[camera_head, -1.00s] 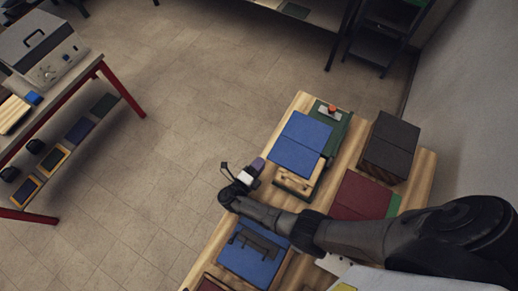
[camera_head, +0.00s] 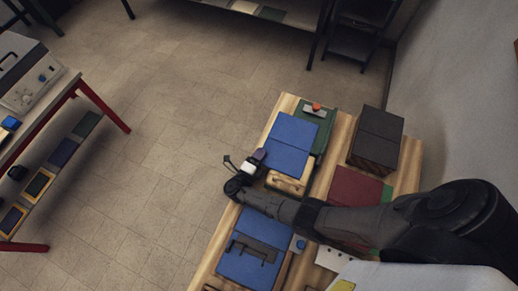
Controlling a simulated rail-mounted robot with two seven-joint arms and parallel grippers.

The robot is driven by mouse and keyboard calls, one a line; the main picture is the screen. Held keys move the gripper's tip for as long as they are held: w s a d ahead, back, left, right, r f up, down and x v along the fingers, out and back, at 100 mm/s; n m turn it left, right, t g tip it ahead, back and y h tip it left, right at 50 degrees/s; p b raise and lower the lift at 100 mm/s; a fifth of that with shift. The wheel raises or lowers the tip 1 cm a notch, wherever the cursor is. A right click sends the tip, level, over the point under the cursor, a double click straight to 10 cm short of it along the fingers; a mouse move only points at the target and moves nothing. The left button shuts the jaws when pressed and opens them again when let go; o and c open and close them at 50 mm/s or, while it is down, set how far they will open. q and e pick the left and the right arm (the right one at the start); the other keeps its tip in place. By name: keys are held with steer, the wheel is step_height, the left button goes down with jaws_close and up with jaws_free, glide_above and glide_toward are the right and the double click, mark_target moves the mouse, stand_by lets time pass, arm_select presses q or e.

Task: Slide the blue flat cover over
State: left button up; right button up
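The blue flat cover (camera_head: 291,143) lies on a green base (camera_head: 322,128) near the far end of the wooden table. A wooden front with a handle (camera_head: 286,183) shows under its near edge. My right gripper (camera_head: 256,159) is at the left side of the cover, close to its near left corner. I cannot tell whether it touches the cover or whether its fingers are open. My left gripper is not in view.
A dark box (camera_head: 377,137) and a dark red cover (camera_head: 354,190) stand to the right on the table (camera_head: 337,157). A blue case with a dark handle (camera_head: 252,249) lies nearer. Open floor is on the left. A red-legged bench (camera_head: 101,105) stands at far left.

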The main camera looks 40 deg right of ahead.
jaws_close()
stand_by(0.3)
steer(key=shift+s, duration=0.15)
